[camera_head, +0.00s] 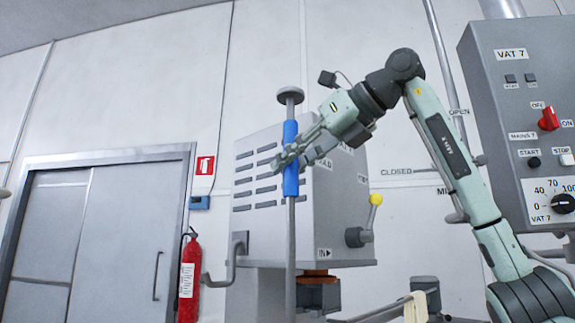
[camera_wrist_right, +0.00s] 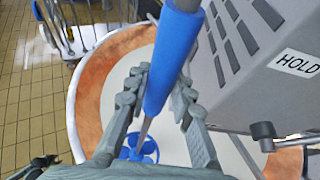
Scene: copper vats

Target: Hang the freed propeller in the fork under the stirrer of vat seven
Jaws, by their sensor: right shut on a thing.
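A long upright grey rod with a disc top (camera_head: 290,95) carries a blue grip (camera_head: 291,160). My right gripper (camera_head: 298,155) is shut on that grip, which also shows between its fingers in the wrist view (camera_wrist_right: 172,60). Far down the rod's line is a blue bladed wheel, seemingly the propeller (camera_wrist_right: 140,148), over the pale inside of the copper-rimmed vat (camera_wrist_right: 88,105). I cannot tell whether it touches anything. The grey slotted stirrer housing (camera_head: 262,215) stands just behind the rod. Under it is an orange collar with a dark block (camera_head: 318,292); no fork is clearly visible.
A lever with a yellow knob (camera_head: 375,200) sticks out of the housing's right side. A grey VAT 7 control panel (camera_head: 500,110) stands at the right, near my right arm. A grey door (camera_head: 95,240) and red extinguisher (camera_head: 189,280) are at the left.

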